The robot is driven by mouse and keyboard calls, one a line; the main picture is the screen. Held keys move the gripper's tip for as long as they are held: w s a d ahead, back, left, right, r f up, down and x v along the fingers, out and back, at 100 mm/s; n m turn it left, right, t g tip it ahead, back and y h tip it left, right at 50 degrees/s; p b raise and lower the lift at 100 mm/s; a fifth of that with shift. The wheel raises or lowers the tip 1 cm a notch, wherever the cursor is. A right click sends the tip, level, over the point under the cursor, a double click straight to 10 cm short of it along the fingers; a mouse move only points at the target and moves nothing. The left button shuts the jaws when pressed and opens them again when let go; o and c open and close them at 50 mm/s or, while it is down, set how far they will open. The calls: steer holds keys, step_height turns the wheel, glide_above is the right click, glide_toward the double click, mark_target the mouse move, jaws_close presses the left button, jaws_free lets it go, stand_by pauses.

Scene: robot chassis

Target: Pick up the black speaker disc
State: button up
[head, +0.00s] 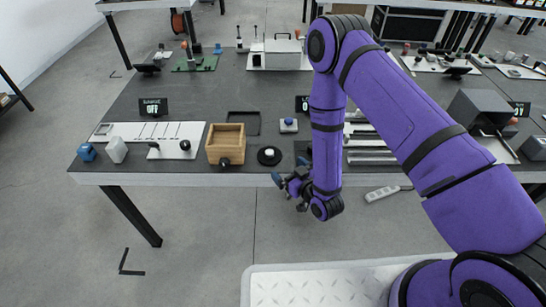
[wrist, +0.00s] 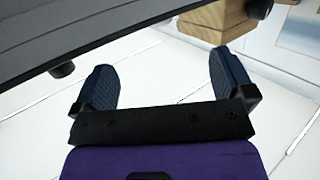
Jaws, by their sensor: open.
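The black speaker disc (head: 261,159) appears to be the round black disc with a pale centre. It lies flat near the table's front edge, just right of the wooden box, in the head view. My gripper (head: 285,183) is in front of the table edge, to the lower right of the disc and apart from it. In the wrist view my gripper (wrist: 165,82) has its two blue fingers wide apart with nothing between them. I cannot make out the disc in the wrist view.
The open wooden box (head: 226,144) stands left of the disc. A small blue-and-grey button block (head: 288,126) and a black tray (head: 243,122) lie behind it. A white board (head: 150,133) is at left. In the wrist view a dark slab (wrist: 90,35) crosses the upper left.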

mark_target(272, 154)
steer(key=x, duration=1)
steer(key=shift+w+a, duration=0.25)
steer(key=shift+w, duration=0.05)
steer(key=shift+c, duration=0.5)
steer(key=c, duration=0.5)
steer(key=shift+r, duration=0.75)
step_height(272, 154, up, 2)
steer(key=shift+r, duration=0.15)
steer(key=s+r, duration=0.1)
steer(key=s, duration=1.5)
steer(key=shift+a, duration=0.35)
